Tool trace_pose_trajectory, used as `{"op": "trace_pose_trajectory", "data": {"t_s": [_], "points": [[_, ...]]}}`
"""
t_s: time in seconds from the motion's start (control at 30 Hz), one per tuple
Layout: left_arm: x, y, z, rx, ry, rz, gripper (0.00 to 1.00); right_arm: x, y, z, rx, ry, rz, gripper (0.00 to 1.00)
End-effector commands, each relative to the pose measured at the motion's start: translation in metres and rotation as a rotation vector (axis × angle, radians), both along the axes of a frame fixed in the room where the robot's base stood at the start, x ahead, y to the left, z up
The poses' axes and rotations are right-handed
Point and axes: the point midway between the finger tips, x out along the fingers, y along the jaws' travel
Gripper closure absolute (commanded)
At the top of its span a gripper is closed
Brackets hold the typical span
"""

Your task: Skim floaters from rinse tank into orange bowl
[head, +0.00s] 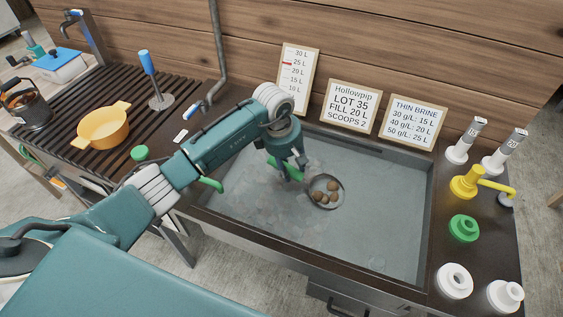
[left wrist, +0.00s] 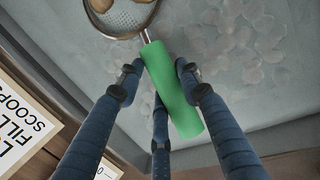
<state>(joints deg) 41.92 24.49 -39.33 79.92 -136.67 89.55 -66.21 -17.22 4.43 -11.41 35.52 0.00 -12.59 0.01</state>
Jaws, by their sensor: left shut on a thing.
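My left gripper (head: 290,167) is over the rinse tank (head: 388,225) and shut on the green handle of a skimmer (left wrist: 172,90). The handle lies between its fingers in the left wrist view. The skimmer's round mesh head (head: 340,203) is at the tank's middle and holds several brown chestnuts (head: 325,191). I cannot tell whether the mesh is in the water or just above it. Pale, flat round shapes (head: 250,190) show in the tank, faint and hard to tell apart. The orange bowl (head: 102,130) stands on the dark slatted rack at the left and looks empty.
Framed signs (head: 351,107) stand behind the tank. White-topped bottles, a yellow tap (head: 466,182), a green knob (head: 464,228) and white rings (head: 455,281) line the right ledge.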

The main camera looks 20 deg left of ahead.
Motion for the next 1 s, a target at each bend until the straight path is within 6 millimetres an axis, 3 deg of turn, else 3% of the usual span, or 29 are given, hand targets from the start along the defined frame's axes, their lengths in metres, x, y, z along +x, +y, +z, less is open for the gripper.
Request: {"op": "trace_pose_trajectory", "data": {"t_s": [0.07, 0.57, 1.0], "points": [[0.000, -0.010, 0.002, -0.004, -0.001, -0.002, 1.00, 0.000, 0.000, 0.003, 0.000, 0.000, 0.000, 0.60], [0.000, -0.018, 0.054, -0.001, -0.002, -0.001, 1.00, 0.000, 0.000, 0.033, 0.000, 0.000, 0.001, 0.60], [0.001, -0.009, 0.097, -0.001, -0.003, 0.001, 1.00, 0.000, -0.002, 0.056, -0.002, 0.001, 0.002, 0.60]]}}
